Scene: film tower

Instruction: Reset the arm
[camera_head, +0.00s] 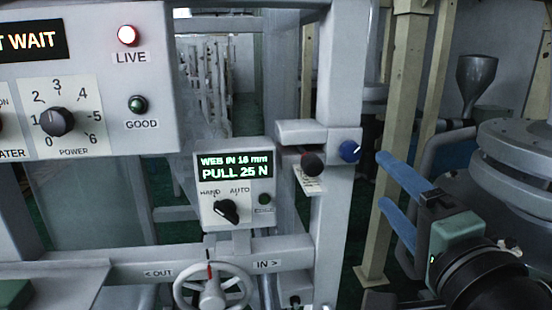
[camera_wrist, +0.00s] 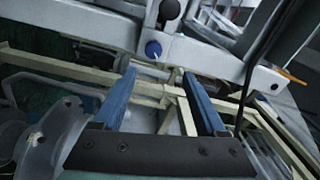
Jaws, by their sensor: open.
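My gripper (camera_head: 380,180) is at the right in the head view, with its two blue fingers spread apart and pointing left toward the grey frame post. It holds nothing. In the wrist view my gripper (camera_wrist: 159,72) also shows open, with clear space between the fingers. A blue knob (camera_head: 349,151) on the post's bracket is just left of the upper fingertip in the head view. The knob (camera_wrist: 153,49) shows beyond the fingertips in the wrist view; no contact is visible. A black ball-ended lever (camera_head: 312,164) is left of the knob.
A display box (camera_head: 235,168) reads "WEB IN 16 mm, PULL 25 N". Below is a handwheel (camera_head: 213,290) between OUT and IN labels. A panel with a POWER dial (camera_head: 57,122) and lit red LIVE lamp (camera_head: 128,35) is upper left. Beige posts (camera_head: 392,150) stand behind my gripper.

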